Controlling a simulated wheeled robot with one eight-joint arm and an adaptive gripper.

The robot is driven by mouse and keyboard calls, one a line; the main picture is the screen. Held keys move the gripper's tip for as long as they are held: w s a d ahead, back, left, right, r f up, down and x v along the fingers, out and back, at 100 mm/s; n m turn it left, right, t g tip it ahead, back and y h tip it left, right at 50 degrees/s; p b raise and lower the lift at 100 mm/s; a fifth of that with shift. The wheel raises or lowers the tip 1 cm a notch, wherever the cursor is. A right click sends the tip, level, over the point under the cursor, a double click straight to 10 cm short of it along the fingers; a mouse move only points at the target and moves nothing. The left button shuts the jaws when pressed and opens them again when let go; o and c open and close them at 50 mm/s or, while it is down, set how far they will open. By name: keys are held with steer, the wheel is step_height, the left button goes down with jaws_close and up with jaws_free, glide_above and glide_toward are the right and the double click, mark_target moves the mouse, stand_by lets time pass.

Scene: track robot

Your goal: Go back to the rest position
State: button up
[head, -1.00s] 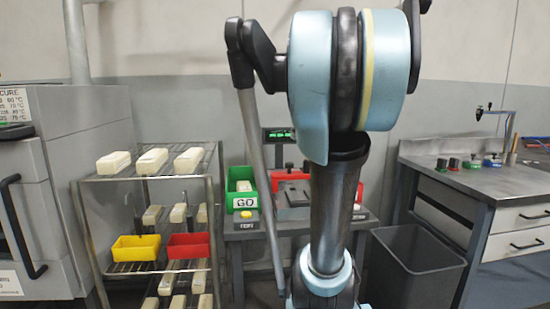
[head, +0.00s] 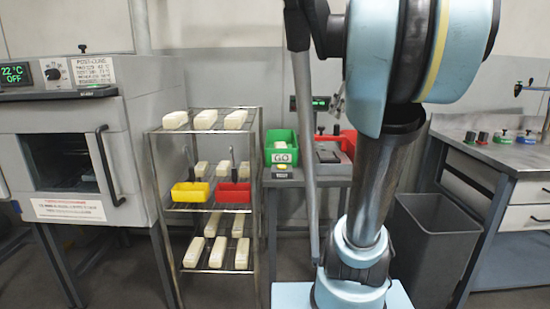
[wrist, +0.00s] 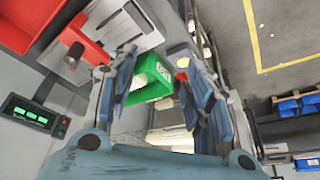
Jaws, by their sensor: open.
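My gripper (wrist: 158,58) is open in the wrist view, its two blue-grey fingers spread apart with nothing held between them. The green GO bin (wrist: 150,88) shows beyond and between the fingers, apart from them. In the head view my raised blue and black arm stands right of centre and hides part of the bench behind it. The gripper is mostly hidden there. The green GO bin (head: 282,150) sits on the small grey bench (head: 300,178), with a pale block in it.
A wire rack (head: 212,207) holds several pale blocks, a yellow bin (head: 190,191) and a red bin (head: 233,193). A grey oven (head: 85,150) stands left, its front opening dark. A grey waste bin (head: 432,240) and a workbench (head: 490,150) stand right.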

steer(key=s+a+f+m+h, duration=0.1)
steer(key=s+f, duration=0.4)
steer(key=f, duration=0.6)
steer(key=s+a+f+m+h, duration=0.1)
steer(key=s+f+m, duration=0.3)
steer(key=f, duration=0.7)
steer(key=s+a+f+m+g+h, duration=0.1)
steer(key=s+f+m, duration=0.2)
steer(key=s+f, duration=0.5)
step_height(320, 180, down, 3)
steer(key=shift+f, duration=0.1)
steer(key=shift+w+f, duration=0.15)
steer(key=shift+w, duration=0.25)
